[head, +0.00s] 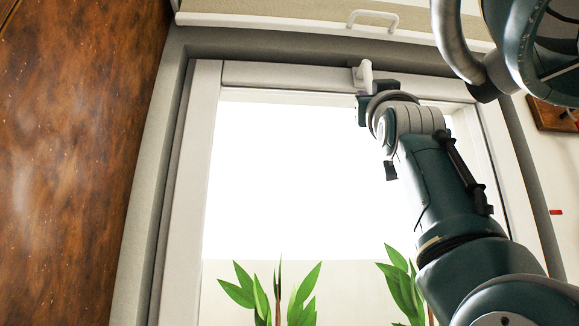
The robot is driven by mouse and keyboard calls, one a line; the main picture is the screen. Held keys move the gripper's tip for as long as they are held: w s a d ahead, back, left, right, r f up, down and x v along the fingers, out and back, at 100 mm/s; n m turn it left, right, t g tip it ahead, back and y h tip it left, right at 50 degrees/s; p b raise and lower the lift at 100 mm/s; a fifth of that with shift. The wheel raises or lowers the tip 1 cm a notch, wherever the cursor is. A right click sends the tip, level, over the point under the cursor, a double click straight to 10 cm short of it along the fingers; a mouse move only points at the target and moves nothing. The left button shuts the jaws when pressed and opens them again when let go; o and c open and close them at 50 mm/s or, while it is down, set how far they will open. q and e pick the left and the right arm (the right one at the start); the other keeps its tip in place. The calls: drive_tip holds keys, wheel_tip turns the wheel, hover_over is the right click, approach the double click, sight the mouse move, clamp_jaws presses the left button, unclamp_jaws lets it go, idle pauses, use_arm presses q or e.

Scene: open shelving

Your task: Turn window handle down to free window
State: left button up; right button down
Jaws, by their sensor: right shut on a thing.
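The white window handle (363,74) sits on the top rail of the white window frame (290,76), right of its middle. My right gripper (369,90) is at the handle, shut on it. The gripper's own wrist hides part of the handle, and the fingertips are small and hard to make out. The window pane (300,180) is bright white, and the window looks flush in its frame. My left gripper is not in this view.
A pale panel with a white bar handle (372,20) is above the window. A brown wooden panel (70,160) fills the left side. Green plants (270,295) show low in the window. A wooden board (553,116) is on the right wall.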

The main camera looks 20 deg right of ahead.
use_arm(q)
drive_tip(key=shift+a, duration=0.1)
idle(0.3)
use_arm(e)
drive_tip(key=c, duration=0.8)
unclamp_jaws()
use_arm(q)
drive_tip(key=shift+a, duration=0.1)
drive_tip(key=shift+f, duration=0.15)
use_arm(e)
drive_tip(key=shift+f, duration=0.1)
